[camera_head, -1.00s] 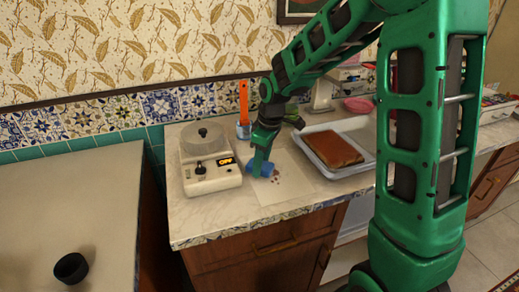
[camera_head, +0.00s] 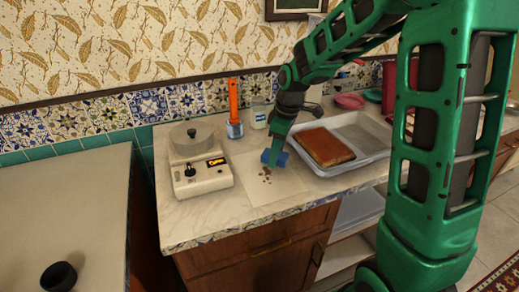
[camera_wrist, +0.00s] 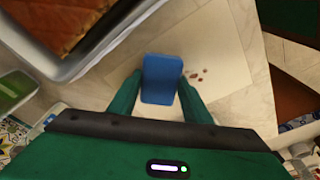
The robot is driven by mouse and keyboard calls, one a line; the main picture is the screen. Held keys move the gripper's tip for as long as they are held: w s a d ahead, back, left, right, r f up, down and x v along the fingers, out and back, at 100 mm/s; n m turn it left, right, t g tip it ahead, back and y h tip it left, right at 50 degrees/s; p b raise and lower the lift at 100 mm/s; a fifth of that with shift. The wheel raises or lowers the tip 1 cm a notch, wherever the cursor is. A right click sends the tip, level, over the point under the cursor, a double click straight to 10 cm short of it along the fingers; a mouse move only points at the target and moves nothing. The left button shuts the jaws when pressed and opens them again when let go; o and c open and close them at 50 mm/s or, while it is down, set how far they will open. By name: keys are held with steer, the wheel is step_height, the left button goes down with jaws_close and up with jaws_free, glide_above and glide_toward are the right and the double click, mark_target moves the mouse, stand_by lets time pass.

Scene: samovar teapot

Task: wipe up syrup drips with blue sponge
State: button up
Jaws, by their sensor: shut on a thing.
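My gripper (camera_head: 274,160) is shut on the blue sponge (camera_head: 282,158), at the upper right part of a pale sheet on the counter. In the wrist view the sponge (camera_wrist: 162,80) sits between the two green fingers of my gripper (camera_wrist: 160,95). Several small brown syrup drips (camera_head: 266,174) lie on the pale sheet just left of and below the sponge. They also show in the wrist view (camera_wrist: 194,74), beside the sponge. I cannot tell whether the sponge touches the sheet.
A tray (camera_head: 363,134) holding a brown slab cake (camera_head: 325,147) is close on the right. A jar with an orange-handled tool (camera_head: 234,110) stands behind. A black cup (camera_head: 58,277) sits on the left counter.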

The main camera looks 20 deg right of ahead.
steer(key=shift+w+r, duration=0.1)
steer(key=shift+r, duration=2.7)
